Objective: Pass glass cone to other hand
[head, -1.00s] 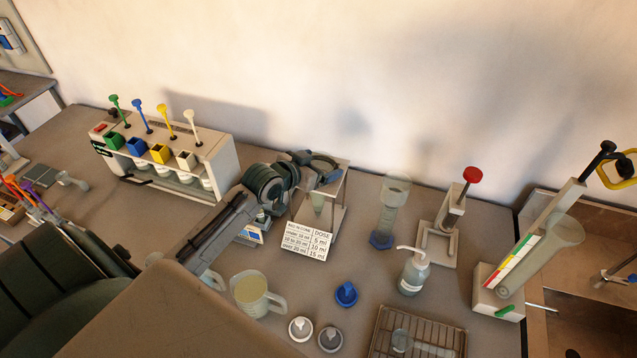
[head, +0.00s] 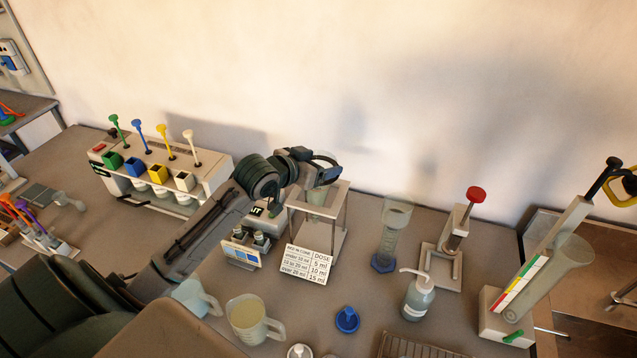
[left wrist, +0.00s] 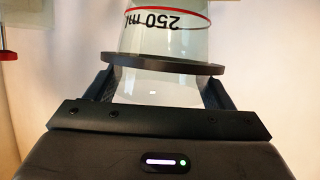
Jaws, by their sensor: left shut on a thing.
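The glass cone (left wrist: 160,40) is clear, with a "250 ml" mark, a red line and a dark ring, in the left wrist view. My left gripper (head: 326,166) is shut on it, with a finger on each side near the dark ring. In the head view the cone (head: 318,196) shows faintly under the gripper, at the top of a small white stand (head: 306,240). I cannot tell whether it is clear of the stand. The arm hides part of the cone. My right gripper is not in view.
A dose card (head: 306,262) leans at the stand's front. A glass cylinder (head: 391,235), pump bottle (head: 418,295) and red-knobbed device (head: 450,245) stand to the right. Jugs (head: 250,318) and a wire rack (head: 415,345) are in front. A coloured dropper rack (head: 215,172) stands left.

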